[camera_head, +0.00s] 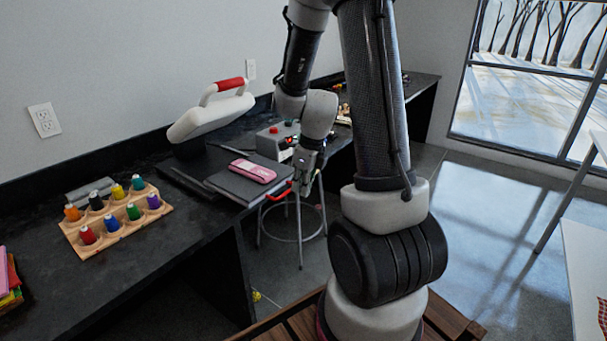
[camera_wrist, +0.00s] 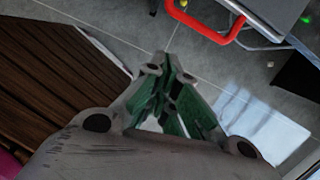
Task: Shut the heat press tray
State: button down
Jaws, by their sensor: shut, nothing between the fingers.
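The heat press has a white upper part (camera_head: 205,118) with a red grip, raised and tilted above the dark counter. Its dark flat tray (camera_head: 240,186) is drawn out toward the counter's front edge, with a pink item (camera_head: 252,171) lying on it. A red handle (camera_head: 279,194) is on the tray's front; it also shows in the wrist view (camera_wrist: 218,38). My gripper (camera_head: 304,188) is close to the right of the handle. In the wrist view its green-padded fingers (camera_wrist: 163,68) are shut and empty, below and left of the handle, apparently apart from it.
A grey control box (camera_head: 277,140) with buttons stands behind the tray. A stool (camera_head: 298,228) stands on the floor under my gripper. A brown slatted wooden surface (camera_wrist: 60,85) is close by.

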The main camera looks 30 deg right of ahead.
jog(key=w+f, duration=0.1)
jog(key=w+a+f, duration=0.2)
jog(key=f, duration=0.1)
jog(key=shift+w, duration=0.3)
jog(key=shift+w, duration=0.1)
